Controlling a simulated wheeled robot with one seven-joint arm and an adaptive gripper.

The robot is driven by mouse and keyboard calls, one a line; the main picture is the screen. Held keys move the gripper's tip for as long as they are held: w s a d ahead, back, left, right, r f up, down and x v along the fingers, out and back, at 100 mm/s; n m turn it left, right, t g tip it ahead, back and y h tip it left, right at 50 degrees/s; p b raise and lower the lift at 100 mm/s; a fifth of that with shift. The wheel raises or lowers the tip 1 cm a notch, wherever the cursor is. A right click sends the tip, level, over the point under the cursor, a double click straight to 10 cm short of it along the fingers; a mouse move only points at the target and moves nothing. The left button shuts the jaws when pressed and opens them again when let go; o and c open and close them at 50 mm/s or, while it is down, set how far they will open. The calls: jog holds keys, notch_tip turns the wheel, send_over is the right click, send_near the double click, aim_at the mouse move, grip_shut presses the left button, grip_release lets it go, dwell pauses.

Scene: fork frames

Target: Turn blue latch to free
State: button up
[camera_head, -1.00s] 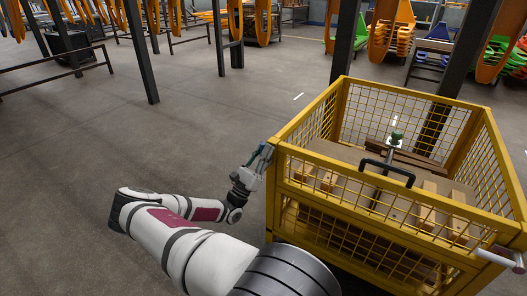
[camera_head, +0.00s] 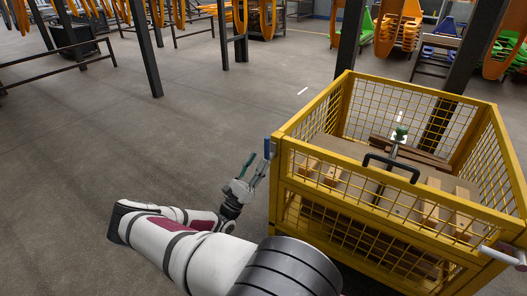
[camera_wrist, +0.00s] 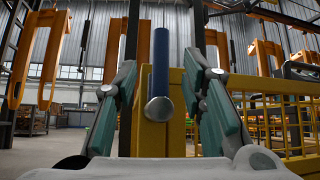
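The blue latch (camera_head: 267,148) is a short upright bar at the near left corner post of the yellow mesh crate (camera_head: 340,188). In the wrist view the latch (camera_wrist: 161,70) is a blue rod with a round silver lower end, standing in front of a yellow post. My gripper (camera_head: 256,163) is just below and left of the latch. Its green-padded fingers are spread, one on each side of the latch in the wrist view, with gaps visible on both sides. It holds nothing. How far the fingertips reach along the latch is hard to tell.
A black handle (camera_head: 391,166) sits on the crate's front rim. Boards and wooden blocks lie inside the crate. A white and red handle (camera_head: 502,257) sticks out at the lower right. Dark posts stand behind. The floor (camera_head: 150,140) to the left is clear.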

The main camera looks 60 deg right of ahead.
jog(key=v, duration=0.5)
dwell(0.5)
